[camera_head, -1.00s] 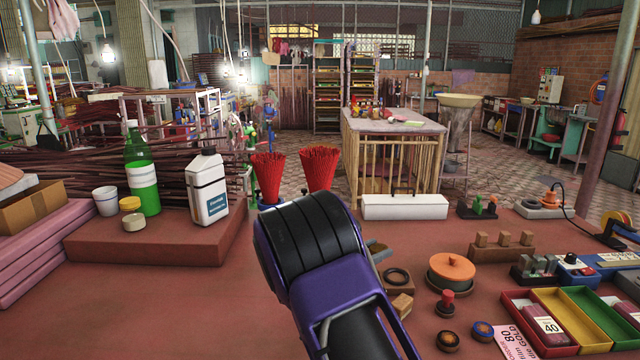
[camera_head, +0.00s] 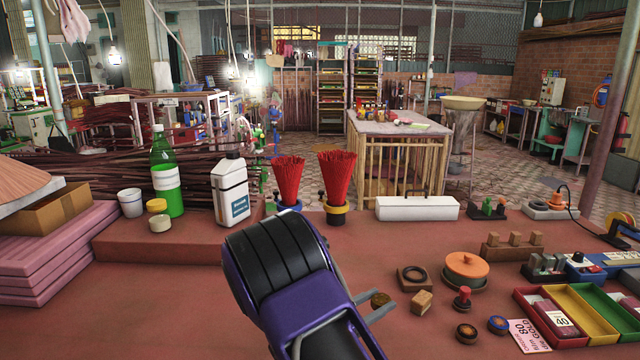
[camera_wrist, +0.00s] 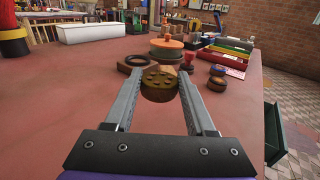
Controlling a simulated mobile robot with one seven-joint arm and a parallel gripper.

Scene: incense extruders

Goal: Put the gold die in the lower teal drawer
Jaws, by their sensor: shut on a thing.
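My gripper (camera_head: 380,304) is shut on the gold die (camera_head: 380,299), a short round brownish-gold piece. In the wrist view the die (camera_wrist: 160,84) sits between my two fingertips (camera_wrist: 160,88), its studded face showing. It is held over the red worktop; its height above the top is hard to tell. No teal drawer shows in the head view.
A wooden block (camera_head: 421,302), a ring on a base (camera_head: 414,276), an orange-lidded pot (camera_head: 465,268) and a red-knobbed stamp (camera_head: 462,297) stand close right of the die. A coloured tray (camera_head: 530,300) lies farther right. The worktop's front left is clear.

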